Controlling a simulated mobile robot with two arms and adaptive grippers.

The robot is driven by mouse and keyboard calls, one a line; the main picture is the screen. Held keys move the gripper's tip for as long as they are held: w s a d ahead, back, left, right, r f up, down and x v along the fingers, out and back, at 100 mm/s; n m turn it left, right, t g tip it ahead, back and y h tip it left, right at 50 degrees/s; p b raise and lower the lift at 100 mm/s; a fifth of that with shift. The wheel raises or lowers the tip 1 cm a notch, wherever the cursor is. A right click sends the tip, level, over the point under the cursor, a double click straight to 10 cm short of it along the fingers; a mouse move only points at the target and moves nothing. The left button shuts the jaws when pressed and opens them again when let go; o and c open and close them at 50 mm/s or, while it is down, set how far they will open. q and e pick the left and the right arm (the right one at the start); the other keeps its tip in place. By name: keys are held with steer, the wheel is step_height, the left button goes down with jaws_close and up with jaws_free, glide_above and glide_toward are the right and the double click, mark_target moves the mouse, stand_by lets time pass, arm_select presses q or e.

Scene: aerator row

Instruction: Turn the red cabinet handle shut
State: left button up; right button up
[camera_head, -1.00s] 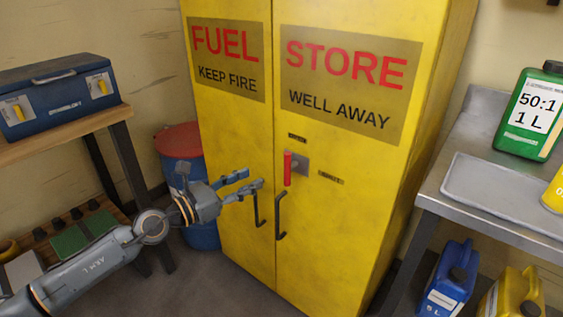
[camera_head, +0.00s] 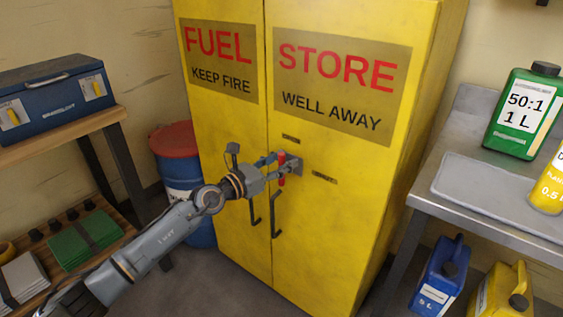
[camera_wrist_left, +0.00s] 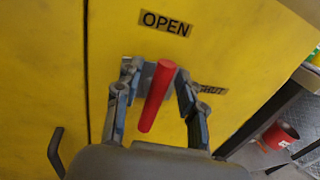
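The red handle (camera_head: 282,181) sits on a small grey plate on the right door of the yellow cabinet (camera_head: 340,210). In the head view it stands upright. In the left wrist view the handle (camera_wrist_left: 155,98) lies between the two fingers of my left gripper (camera_wrist_left: 158,78), with a gap on both sides. The left gripper (camera_head: 279,165) is open around the handle. An "OPEN" label (camera_wrist_left: 166,23) is above the plate, and a "SHUT" label (camera_wrist_left: 212,89), partly hidden by a finger, is to its right. My right gripper is not in view.
Two black door pulls (camera_head: 275,218) hang below the handle. A blue drum with a red lid (camera_head: 174,139) stands left of the cabinet. A metal bench (camera_head: 480,222) with a green can (camera_head: 523,112) is on the right. A blue toolbox (camera_head: 55,95) sits on a wooden shelf.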

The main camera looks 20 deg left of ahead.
arm_select(q)
jaws_close()
